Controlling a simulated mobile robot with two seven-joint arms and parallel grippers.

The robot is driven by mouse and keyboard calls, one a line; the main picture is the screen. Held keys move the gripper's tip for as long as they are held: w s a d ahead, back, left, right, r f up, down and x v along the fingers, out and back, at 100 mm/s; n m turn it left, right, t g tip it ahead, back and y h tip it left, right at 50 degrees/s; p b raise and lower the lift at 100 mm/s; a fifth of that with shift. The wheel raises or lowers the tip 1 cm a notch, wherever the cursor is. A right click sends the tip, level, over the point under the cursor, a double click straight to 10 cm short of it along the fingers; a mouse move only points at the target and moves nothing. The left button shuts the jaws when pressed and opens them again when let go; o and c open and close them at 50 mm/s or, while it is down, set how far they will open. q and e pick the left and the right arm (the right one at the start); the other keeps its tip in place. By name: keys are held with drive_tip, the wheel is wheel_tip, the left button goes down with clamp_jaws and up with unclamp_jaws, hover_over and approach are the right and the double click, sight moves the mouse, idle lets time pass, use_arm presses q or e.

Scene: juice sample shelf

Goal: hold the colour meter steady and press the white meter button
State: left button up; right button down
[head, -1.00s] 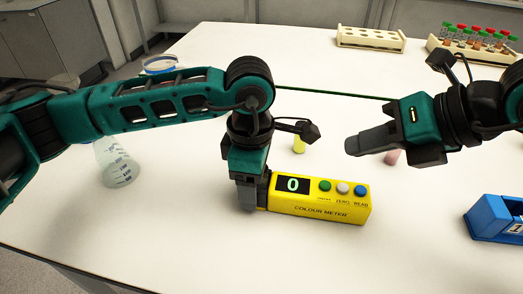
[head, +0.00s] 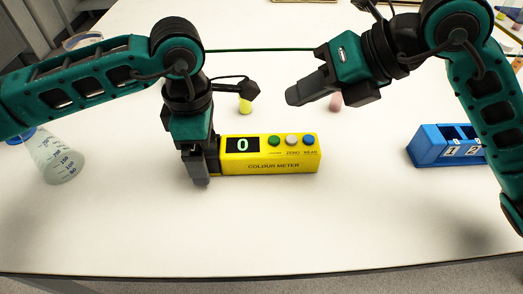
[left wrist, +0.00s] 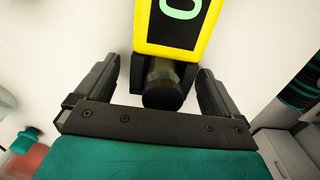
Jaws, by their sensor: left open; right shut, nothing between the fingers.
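The yellow colour meter (head: 270,167) lies on the white table, its display reading 0. Its top has a green button (head: 274,140), the white meter button (head: 291,140) labelled ZERO, and a blue button (head: 309,140). My left gripper (head: 200,178) is open at the meter's left end. In the left wrist view, my left gripper's fingers (left wrist: 158,92) stand either side of a dark round part (left wrist: 163,92) at the meter's end, with gaps visible. My right gripper (head: 292,96) is shut and empty, raised beyond the meter and its buttons.
A blue rack (head: 425,155) with numbered slots stands at the right. A yellow vial (head: 245,106) and a pink vial (head: 336,102) stand behind the meter. A flask (head: 58,162) is at the left. The table in front of the meter is clear.

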use_arm(q)
wheel_tip(320, 180, up, 12)
drive_tip(key=shift+r, duration=0.1)
idle(0.5)
